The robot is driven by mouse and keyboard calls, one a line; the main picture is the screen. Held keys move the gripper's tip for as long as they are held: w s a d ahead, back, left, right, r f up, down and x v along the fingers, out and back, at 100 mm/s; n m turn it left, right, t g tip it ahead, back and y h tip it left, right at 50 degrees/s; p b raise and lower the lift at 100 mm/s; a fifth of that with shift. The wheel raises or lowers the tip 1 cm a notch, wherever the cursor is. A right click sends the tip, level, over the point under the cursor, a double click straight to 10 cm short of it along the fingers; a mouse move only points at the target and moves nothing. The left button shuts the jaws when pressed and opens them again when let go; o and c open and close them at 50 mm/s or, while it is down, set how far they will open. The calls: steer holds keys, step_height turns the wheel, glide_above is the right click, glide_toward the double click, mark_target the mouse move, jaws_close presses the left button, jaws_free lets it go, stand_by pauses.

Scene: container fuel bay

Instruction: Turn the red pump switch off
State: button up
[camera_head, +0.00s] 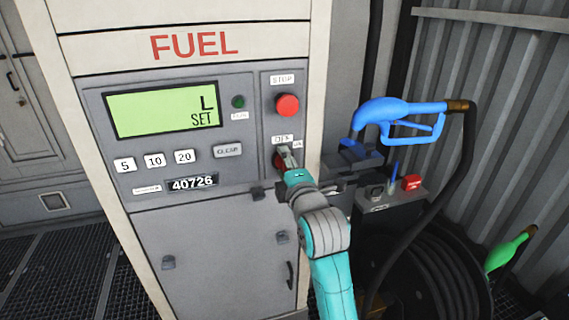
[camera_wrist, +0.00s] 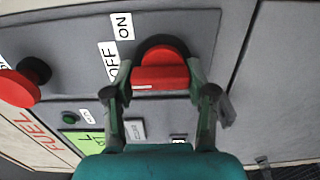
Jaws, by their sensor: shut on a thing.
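The red pump switch (camera_wrist: 160,73) is a rotary knob in a dark round collar on the grey fuel pump panel. In the wrist view it sits between the two fingers of my gripper (camera_wrist: 158,80), which is shut on it. The OFF label (camera_wrist: 109,61) and ON label (camera_wrist: 123,26) are beside the switch. In the head view, the switch (camera_head: 278,161) shows only as a red edge behind my gripper (camera_head: 288,158), below the stop button. The knob's exact pointing direction is hard to tell.
A red mushroom button (camera_head: 287,105) under a STOP label is just above the switch. The display (camera_head: 162,109) reads L SET. A blue nozzle (camera_head: 395,115) with a black hose hangs at the right, close to my arm. A green nozzle (camera_head: 507,250) is lower right.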

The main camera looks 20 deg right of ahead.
steer(key=shift+d+r, duration=0.1)
steer(key=shift+r, duration=0.05)
stand_by(0.3)
steer(key=o, duration=1.2)
steer(key=shift+c, duration=0.2)
steer(key=s, duration=1.2)
